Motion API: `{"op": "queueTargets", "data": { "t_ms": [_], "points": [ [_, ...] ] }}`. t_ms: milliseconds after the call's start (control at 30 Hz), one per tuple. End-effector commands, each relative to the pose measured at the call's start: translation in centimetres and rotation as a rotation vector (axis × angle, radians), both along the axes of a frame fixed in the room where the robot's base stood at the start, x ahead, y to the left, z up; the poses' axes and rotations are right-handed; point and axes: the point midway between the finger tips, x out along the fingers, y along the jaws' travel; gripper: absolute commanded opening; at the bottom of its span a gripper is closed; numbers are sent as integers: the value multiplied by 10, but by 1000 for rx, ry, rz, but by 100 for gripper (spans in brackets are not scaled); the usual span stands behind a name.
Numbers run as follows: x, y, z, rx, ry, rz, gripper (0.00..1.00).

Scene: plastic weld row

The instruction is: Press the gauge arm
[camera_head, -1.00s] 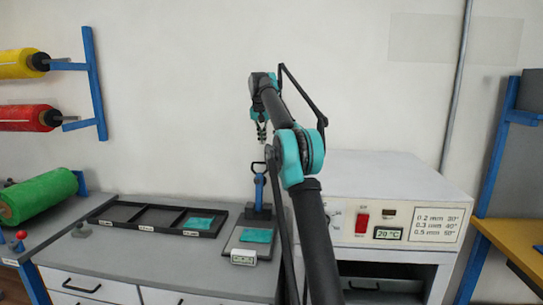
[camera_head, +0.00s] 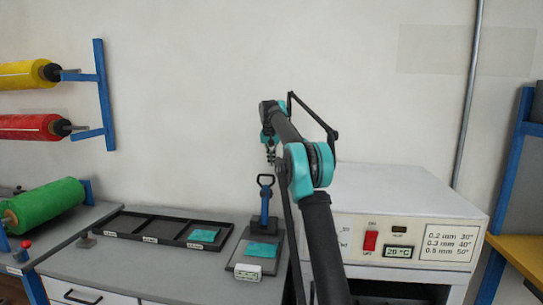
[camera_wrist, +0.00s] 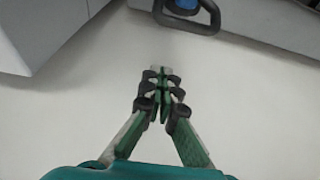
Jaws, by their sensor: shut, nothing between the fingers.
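The gauge stands on the bench in the head view, with a blue upright post (camera_head: 265,207) and a black loop handle on its gauge arm (camera_head: 265,181). A teal sheet piece (camera_head: 262,250) lies on its base plate, and a small display (camera_head: 248,271) sits at the front. My gripper (camera_head: 270,156) is above the gauge arm's handle, apart from it as far as I can tell. In the wrist view my gripper (camera_wrist: 161,72) is shut and empty, and the black loop handle (camera_wrist: 200,22) shows beyond the fingertips, at the top.
A black divided tray (camera_head: 125,222) with another teal piece (camera_head: 203,236) lies left of the gauge. A white heater box (camera_head: 395,195) with a red switch and a display stands close on the right.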

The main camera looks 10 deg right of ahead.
Motion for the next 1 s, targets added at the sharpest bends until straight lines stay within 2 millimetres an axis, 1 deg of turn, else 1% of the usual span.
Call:
{"op": "queueTargets", "data": {
  "t_ms": [33,100,200,233,400,600,1000],
  "points": [
    [3,-1,-10,0,0,0,0],
    [7,-3,-24,0,0,0,0],
    [10,-4,-40,0,0,0,0],
    [5,-2,-37,0,0,1,0],
    [-12,4,-36,0,0,1,0],
    [-24,8,-36,0,0,1,0],
    [-27,9,-36,0,0,0,0]
  ]
}}
